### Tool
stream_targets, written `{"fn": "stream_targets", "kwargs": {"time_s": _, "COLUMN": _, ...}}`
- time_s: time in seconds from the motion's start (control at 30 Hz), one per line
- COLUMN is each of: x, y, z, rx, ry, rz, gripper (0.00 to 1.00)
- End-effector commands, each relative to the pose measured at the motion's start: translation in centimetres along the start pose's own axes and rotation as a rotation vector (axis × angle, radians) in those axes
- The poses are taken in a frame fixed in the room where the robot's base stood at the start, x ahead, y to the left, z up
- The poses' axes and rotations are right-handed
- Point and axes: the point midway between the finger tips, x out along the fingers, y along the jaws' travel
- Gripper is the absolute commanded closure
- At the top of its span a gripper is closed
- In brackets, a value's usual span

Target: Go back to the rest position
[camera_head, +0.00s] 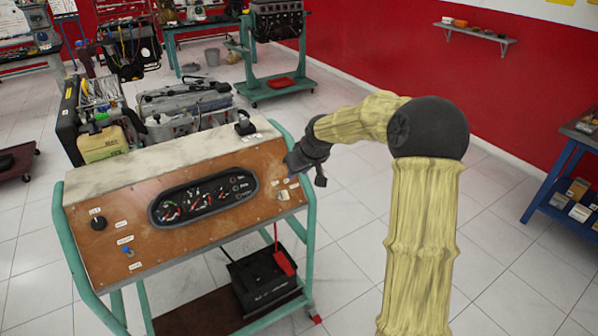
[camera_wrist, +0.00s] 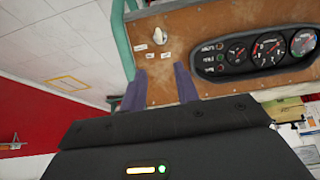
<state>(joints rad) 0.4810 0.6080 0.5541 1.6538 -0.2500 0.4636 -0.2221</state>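My gripper (camera_head: 302,168) is in front of the right end of the engine trainer's wooden panel (camera_head: 125,192). In the wrist view its two dark fingers (camera_wrist: 160,84) stand apart with nothing between them, so it is open and empty. Beyond the fingertips in the wrist view is a small white knob (camera_wrist: 158,36) with several labels near it. I cannot tell how far the fingertips are from the panel. The oval gauge cluster (camera_head: 203,198) is left of my gripper in the head view.
The trainer's green frame (camera_head: 310,235) carries a black battery (camera_head: 262,280) with a red clamp low down. Engine parts (camera_head: 185,105) stand behind it. A blue shelf (camera_head: 545,185) is at the right. Tiled floor (camera_head: 520,285) is clear at the lower right.

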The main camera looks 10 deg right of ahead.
Motion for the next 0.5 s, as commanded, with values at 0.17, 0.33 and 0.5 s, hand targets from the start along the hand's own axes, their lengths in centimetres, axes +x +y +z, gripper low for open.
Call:
{"fn": "stream_targets", "kwargs": {"time_s": 0.17, "x": 0.0, "y": 0.0, "z": 0.0, "rx": 0.000, "ry": 0.000, "rz": 0.000, "gripper": 0.69}}
{"fn": "stream_targets", "kwargs": {"time_s": 0.33, "x": -0.6, "y": -1.4, "z": 1.1, "rx": -0.003, "ry": -0.027, "rz": 0.005, "gripper": 0.69}}
{"fn": "stream_targets", "kwargs": {"time_s": 0.5, "x": -2.7, "y": -4.6, "z": 5.4, "rx": 0.011, "ry": -0.108, "rz": 0.030, "gripper": 0.69}}
